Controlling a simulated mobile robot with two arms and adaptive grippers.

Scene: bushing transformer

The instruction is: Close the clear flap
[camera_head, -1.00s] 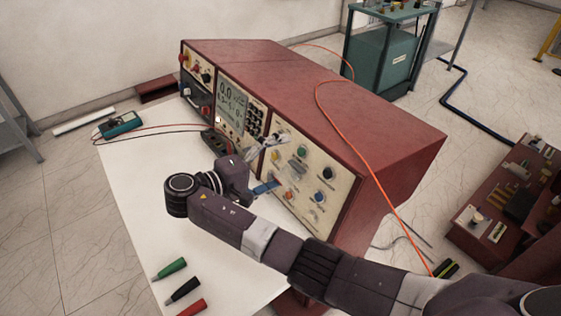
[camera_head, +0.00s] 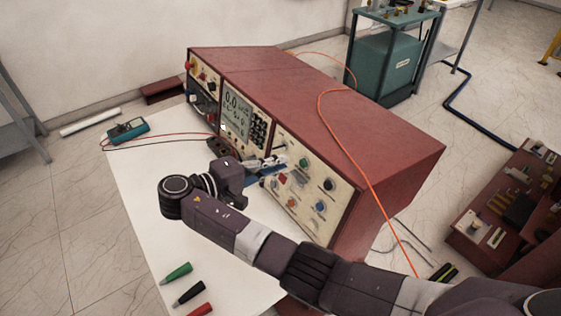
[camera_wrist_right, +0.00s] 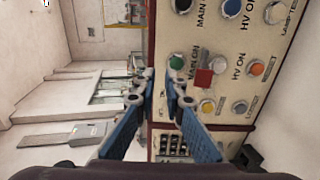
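The control panel (camera_head: 320,190) on the front of the red cabinet carries several coloured buttons. A green button (camera_wrist_right: 177,62) and a red square part (camera_wrist_right: 203,78) show close ahead of my gripper in the right wrist view. I cannot clearly make out the clear flap; it may be too thin or partly hidden by the fingers. My right gripper (camera_head: 282,161) is in front of the panel's upper left part. In the wrist view the fingertips of this gripper (camera_wrist_right: 160,90) are a little apart, with nothing seen between them. My left gripper is not in view.
The red cabinet (camera_head: 340,110) stands on a white tabletop (camera_head: 140,190). Green, black and red plugs (camera_head: 188,292) lie near the front edge. A teal multimeter (camera_head: 127,130) with leads lies at the left. An orange cable (camera_head: 350,150) runs over the cabinet.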

